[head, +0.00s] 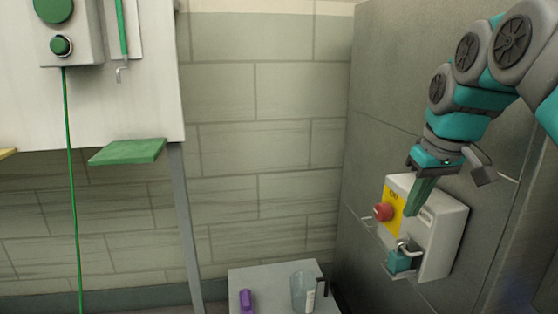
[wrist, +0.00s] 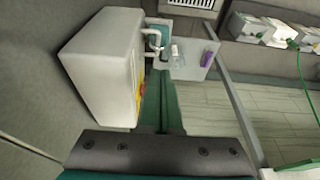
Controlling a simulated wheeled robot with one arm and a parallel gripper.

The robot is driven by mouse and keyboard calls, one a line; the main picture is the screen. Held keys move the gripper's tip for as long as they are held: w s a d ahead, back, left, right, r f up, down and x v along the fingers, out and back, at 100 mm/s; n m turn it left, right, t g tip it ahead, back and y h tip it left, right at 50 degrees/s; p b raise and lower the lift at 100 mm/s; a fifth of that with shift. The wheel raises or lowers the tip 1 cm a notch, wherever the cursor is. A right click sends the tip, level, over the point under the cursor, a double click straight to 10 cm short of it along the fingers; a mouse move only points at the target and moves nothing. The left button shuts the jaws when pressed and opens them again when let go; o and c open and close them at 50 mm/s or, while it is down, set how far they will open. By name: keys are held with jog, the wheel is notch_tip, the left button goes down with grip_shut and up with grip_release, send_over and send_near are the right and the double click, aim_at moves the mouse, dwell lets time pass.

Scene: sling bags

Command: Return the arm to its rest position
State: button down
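My arm reaches in from the right edge of the head view and bends down at the wrist. My gripper (head: 414,212) points downward in front of the white wall box (head: 445,232). In the wrist view its two green fingers (wrist: 163,82) lie side by side with no clear gap, and nothing shows between them. The white box (wrist: 98,70) is close on the left of the fingers there. I cannot tell whether the fingers touch the box.
The box has a red button (head: 383,212) on a yellow plate and a teal padlock (head: 402,260). A small table (head: 262,276) below holds a purple item (head: 246,300) and a clear bottle (head: 303,291). A white panel with a green shelf (head: 127,152) and hanging green cord (head: 72,190) stands left.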

jog(key=s+a+f+m+g, duration=0.1)
jog(key=s+a+f, duration=0.3)
jog(key=s+f, duration=0.8)
jog(key=s+a+f+m+g, duration=0.1)
jog(key=s+a+f+g, duration=0.3)
jog(key=s+f, duration=0.9)
jog(key=shift+s+a+h, duration=0.3)
jog(key=shift+s+a, duration=0.45)
jog(key=shift+s, duration=0.3)
jog(key=shift+f, duration=0.1)
